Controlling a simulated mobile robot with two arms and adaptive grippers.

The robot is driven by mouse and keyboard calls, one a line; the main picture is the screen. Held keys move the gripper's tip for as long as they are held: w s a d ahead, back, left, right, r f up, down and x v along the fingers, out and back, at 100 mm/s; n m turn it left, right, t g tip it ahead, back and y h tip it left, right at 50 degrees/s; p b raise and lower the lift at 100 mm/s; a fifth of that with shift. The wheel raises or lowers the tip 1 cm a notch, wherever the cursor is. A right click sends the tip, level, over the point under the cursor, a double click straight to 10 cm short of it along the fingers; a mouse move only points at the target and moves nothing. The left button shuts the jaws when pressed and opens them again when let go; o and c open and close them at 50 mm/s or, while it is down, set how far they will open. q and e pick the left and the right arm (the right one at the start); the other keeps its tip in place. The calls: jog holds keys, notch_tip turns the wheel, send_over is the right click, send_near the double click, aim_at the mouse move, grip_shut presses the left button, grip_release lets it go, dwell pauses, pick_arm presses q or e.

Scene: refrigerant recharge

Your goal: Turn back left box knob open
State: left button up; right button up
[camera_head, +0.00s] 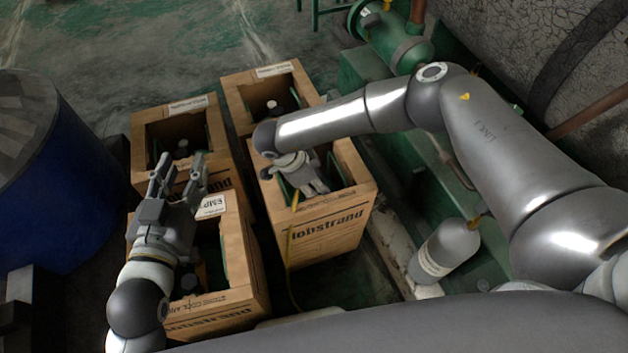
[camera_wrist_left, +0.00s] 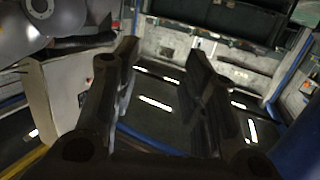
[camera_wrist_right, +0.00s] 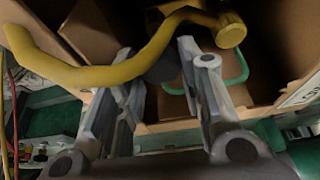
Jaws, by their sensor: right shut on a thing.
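The back left cardboard box (camera_head: 190,110) is open-topped and holds a dark bottle top (camera_head: 182,148); its knob is too small to make out. My left gripper (camera_head: 178,172) is open and empty, fingers pointing toward that box, above the near left box's back edge. In the left wrist view the fingers (camera_wrist_left: 160,75) stand apart with only blurred background between them. My right gripper (camera_wrist_right: 155,75) is at the near right box (camera_head: 325,220), shut on a dark rounded part (camera_wrist_right: 164,68). I cannot tell whether that is a knob. A yellow hose (camera_wrist_right: 90,75) curves across its fingers.
The near left box (camera_head: 235,250) and back right box (camera_head: 240,92) complete the tight cluster. A blue barrel (camera_head: 60,200) stands at left. Green machinery (camera_head: 365,70) and a grey cylinder (camera_head: 445,248) are at right. Open floor (camera_head: 130,45) lies behind the boxes.

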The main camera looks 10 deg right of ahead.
pick_arm(q)
jog(key=shift+s+a+f, duration=0.1)
jog(key=shift+f, duration=0.25)
pick_arm(e)
jog(key=shift+d+n+t, duration=0.1)
jog(key=shift+n+t, duration=0.2)
jog(key=shift+n, duration=0.3)
pick_arm(q)
jog(key=shift+g, duration=0.3)
pick_arm(e)
jog(key=o, duration=0.7)
jog(key=shift+o, duration=0.2)
jog(key=shift+s, duration=0.1)
